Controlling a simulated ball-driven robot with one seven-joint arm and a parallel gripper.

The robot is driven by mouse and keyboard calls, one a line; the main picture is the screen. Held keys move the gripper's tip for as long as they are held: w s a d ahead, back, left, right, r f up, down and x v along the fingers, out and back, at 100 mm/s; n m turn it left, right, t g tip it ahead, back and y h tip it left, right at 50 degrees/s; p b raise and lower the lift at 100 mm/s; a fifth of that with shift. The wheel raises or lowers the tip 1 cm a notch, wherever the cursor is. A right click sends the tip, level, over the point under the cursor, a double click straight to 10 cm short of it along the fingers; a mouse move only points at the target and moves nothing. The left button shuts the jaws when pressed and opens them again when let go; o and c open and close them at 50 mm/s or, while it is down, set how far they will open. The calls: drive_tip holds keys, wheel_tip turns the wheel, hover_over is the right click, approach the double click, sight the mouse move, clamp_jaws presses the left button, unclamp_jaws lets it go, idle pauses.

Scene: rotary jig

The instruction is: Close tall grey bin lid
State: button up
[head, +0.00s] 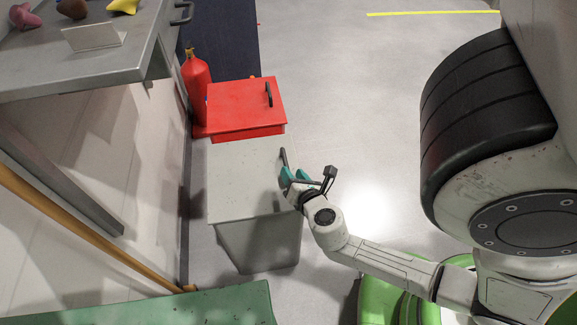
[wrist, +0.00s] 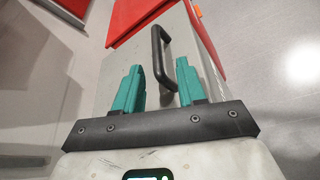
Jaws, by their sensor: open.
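The tall grey bin (head: 260,245) stands on the floor left of my arm in the head view. Its light grey lid (head: 240,180) lies over the top; I cannot tell whether it is fully shut or slightly raised. A black bar handle (head: 283,157) is near the lid's right edge. My gripper (head: 293,175) is at that edge, close to the handle. In the wrist view, the teal fingers of my gripper (wrist: 158,66) are apart, with the handle (wrist: 156,55) showing between and beyond them. I cannot tell whether they touch it.
A red bin (head: 243,105) with a black handle stands directly behind the grey one, with a red extinguisher (head: 196,82) at its left. A grey worktop (head: 85,60) is at upper left. A green surface (head: 190,305) lies in front. The floor to the right is clear.

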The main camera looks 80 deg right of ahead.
drive_tip(key=shift+v, duration=2.25)
drive_tip(key=m, duration=0.1)
drive_tip(key=r+m, duration=0.1)
drive_tip(key=shift+w+d+m+g, duration=0.15)
drive_tip(key=shift+d+m+g, duration=0.15)
drive_tip(key=shift+d+g, duration=0.1)
drive_tip(key=m, duration=0.1)
drive_tip(key=m+g, duration=0.1)
drive_tip(key=m, duration=0.1)
drive_tip(key=shift+w+d+r, duration=0.1)
drive_tip(key=shift+d+r, duration=0.05)
drive_tip(key=shift+d, duration=0.1)
drive_tip(key=m+g, duration=0.1)
drive_tip(key=m, duration=0.2)
drive_tip(key=shift+w+a+m+y, duration=0.1)
drive_tip(key=shift+m+y, duration=0.2)
drive_tip(key=shift+y, duration=0.1)
drive_tip(key=w+a+f+m+g+y, duration=0.1)
drive_tip(key=w+a+f+m+y, duration=0.1)
drive_tip(key=a+m+y, duration=0.45)
drive_tip(key=w+a+f+m+g+y, duration=0.1)
drive_tip(key=w+a+m+g+y, duration=0.2)
drive_tip(key=a, duration=0.7)
wheel_tip(320, 180, up, 12)
drive_tip(key=a+y+p, duration=0.1)
drive_tip(key=p, duration=1.1)
drive_tip(key=shift+s+a+t+y, duration=0.3)
drive_tip(key=shift+s+t+y, duration=0.1)
drive_tip(key=shift+s, duration=0.1)
